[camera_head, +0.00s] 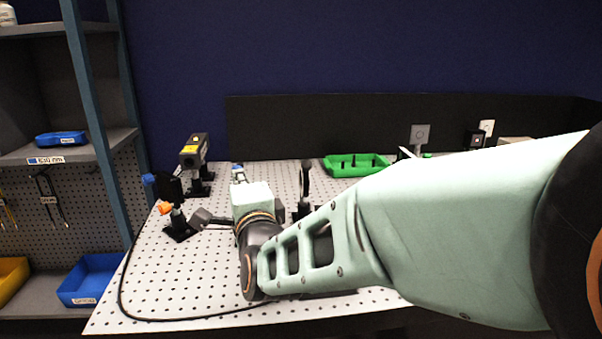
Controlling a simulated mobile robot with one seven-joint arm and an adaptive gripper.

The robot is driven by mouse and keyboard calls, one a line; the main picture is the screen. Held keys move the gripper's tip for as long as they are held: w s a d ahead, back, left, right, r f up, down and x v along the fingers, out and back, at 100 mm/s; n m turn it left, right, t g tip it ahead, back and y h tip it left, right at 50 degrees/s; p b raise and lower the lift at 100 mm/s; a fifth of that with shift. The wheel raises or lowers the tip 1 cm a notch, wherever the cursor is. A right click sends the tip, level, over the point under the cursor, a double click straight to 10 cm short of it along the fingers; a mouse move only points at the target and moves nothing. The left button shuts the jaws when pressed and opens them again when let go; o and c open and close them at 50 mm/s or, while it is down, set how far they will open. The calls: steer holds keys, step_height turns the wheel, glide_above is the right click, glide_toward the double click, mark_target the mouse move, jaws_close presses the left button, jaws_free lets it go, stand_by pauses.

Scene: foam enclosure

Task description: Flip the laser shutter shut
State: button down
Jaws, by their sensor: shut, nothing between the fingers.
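The shutter is a small orange flag (164,207) at the top of a short black post mount (180,227) near the left edge of the perforated table. The flag leans out to the left of the post. The laser (193,152) is a dark box with a yellow label, standing behind the shutter on a black mount. My gripper (199,218) is shut and empty, just right of the shutter post, pointing left toward it. I cannot tell whether the fingertips touch the post. My wrist hides the table behind it.
A black cable (122,290) runs along the table's left and front edges. A dark post-mounted optic (305,180) stands behind my arm. A green tray (356,165) lies at the back. Shelves with blue bins (90,280) stand left.

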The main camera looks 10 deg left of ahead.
stand_by(0.4)
steer(key=b+x, duration=0.4)
steer(key=shift+w+d+f, duration=0.25)
steer(key=shift+w+d, duration=0.05)
steer(key=shift+d, duration=0.05)
steer(key=shift+w+a+r, duration=0.15)
steer(key=shift+w, duration=0.25)
steer(key=shift+r, duration=0.1)
steer(key=shift+s, duration=0.1)
